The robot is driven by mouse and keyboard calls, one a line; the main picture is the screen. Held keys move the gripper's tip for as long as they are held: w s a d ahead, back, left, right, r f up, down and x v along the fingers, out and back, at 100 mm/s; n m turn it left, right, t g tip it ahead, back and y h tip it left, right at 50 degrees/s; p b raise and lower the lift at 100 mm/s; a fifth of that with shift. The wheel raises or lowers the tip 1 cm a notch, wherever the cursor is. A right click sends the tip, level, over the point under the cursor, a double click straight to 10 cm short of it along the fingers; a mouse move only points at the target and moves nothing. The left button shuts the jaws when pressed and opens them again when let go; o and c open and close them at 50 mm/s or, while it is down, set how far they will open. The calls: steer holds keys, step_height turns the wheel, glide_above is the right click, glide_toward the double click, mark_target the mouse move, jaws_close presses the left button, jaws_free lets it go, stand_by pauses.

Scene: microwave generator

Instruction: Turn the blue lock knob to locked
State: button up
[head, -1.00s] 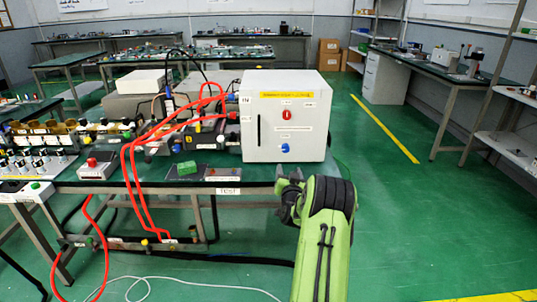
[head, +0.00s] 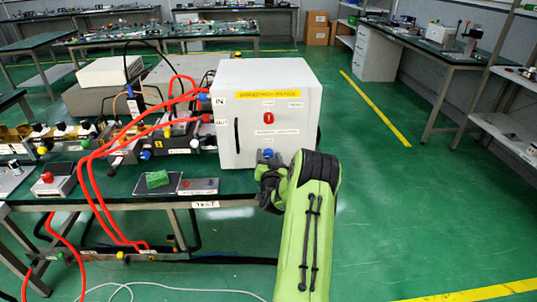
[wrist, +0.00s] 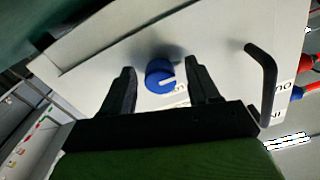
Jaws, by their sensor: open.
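The blue lock knob (wrist: 160,75) is on the front of the white cabinet (wrist: 215,35). My gripper (wrist: 166,78) is open in the wrist view, with one dark finger on each side of the knob and gaps between. In the head view my gripper (head: 268,180) is in front of the cabinet's lower part. I cannot tell whether the fingertips reach around the knob.
A red knob (head: 268,118) sits above the blue one. A black handle (wrist: 264,75) stands out from the cabinet. Red hoses (head: 95,170) run at the left. A green sponge-like block (head: 157,179) lies on the bench. The floor to the right is clear.

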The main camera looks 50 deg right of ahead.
steer(key=shift+c, duration=0.2)
steer(key=c, duration=1)
steer(key=m, duration=0.4)
steer(key=shift+m+p, duration=0.35)
steer(key=shift+m, duration=0.05)
steer(key=m+p, duration=0.1)
steer(key=m, duration=0.3)
steer(key=m+p, duration=0.1)
steer(key=m, duration=0.4)
steer(key=shift+r, duration=0.1)
steer(key=shift+m+p, duration=0.65)
steer(key=shift+m, duration=1.35)
